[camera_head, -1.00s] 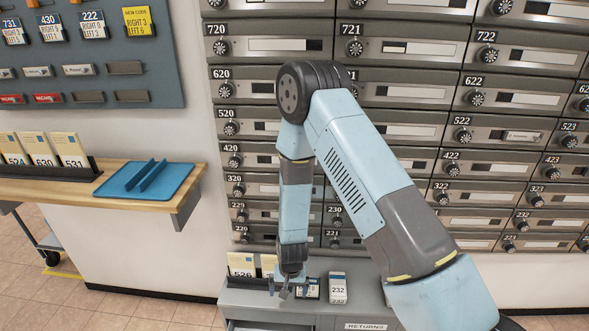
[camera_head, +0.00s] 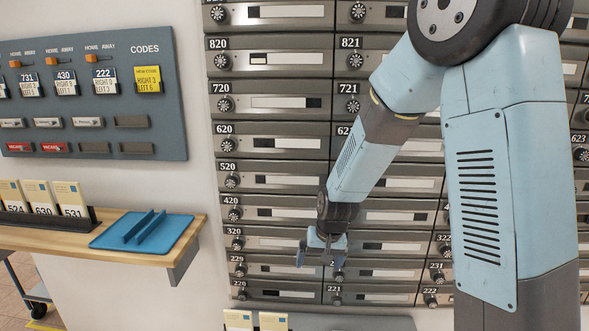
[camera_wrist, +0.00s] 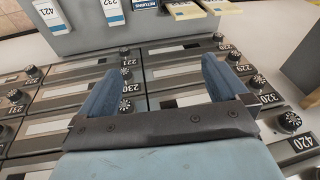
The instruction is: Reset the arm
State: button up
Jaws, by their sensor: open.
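My gripper (camera_head: 322,250) hangs in front of the lower mailbox doors, near the row of 229 and 230, in the head view. In the wrist view my gripper (camera_wrist: 160,85) shows two blue fingers set wide apart with nothing between them. The arm is bent, with its elbow high at the upper right of the head view, and covers part of the mailbox wall (camera_head: 275,142).
A wooden shelf (camera_head: 160,258) with a blue tray (camera_head: 110,238) and upright cards (camera_head: 40,200) stands at the left. A grey key board (camera_head: 90,130) hangs above it. Cards (camera_head: 270,321) stand on a low cabinet at the bottom.

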jog(key=s+d+r+t, duration=0.1)
jog(key=s+d+r, duration=0.35)
jog(key=r, duration=0.25)
jog(key=s+d+r+t+h, duration=0.1)
jog(key=s+d+r, duration=0.35)
jog(key=r, duration=0.25)
jog(key=s+d+r, duration=0.4)
jog(key=s+r, duration=0.1)
jog(key=r, duration=0.3)
jog(key=s+d+r+t, duration=0.1)
jog(key=s+d+r, duration=0.2)
jog(key=s, duration=0.5)
jog(key=shift+s+d+r+h, duration=0.15)
jog(key=shift+s+d+h, duration=0.15)
jog(key=shift+d+h, duration=0.1)
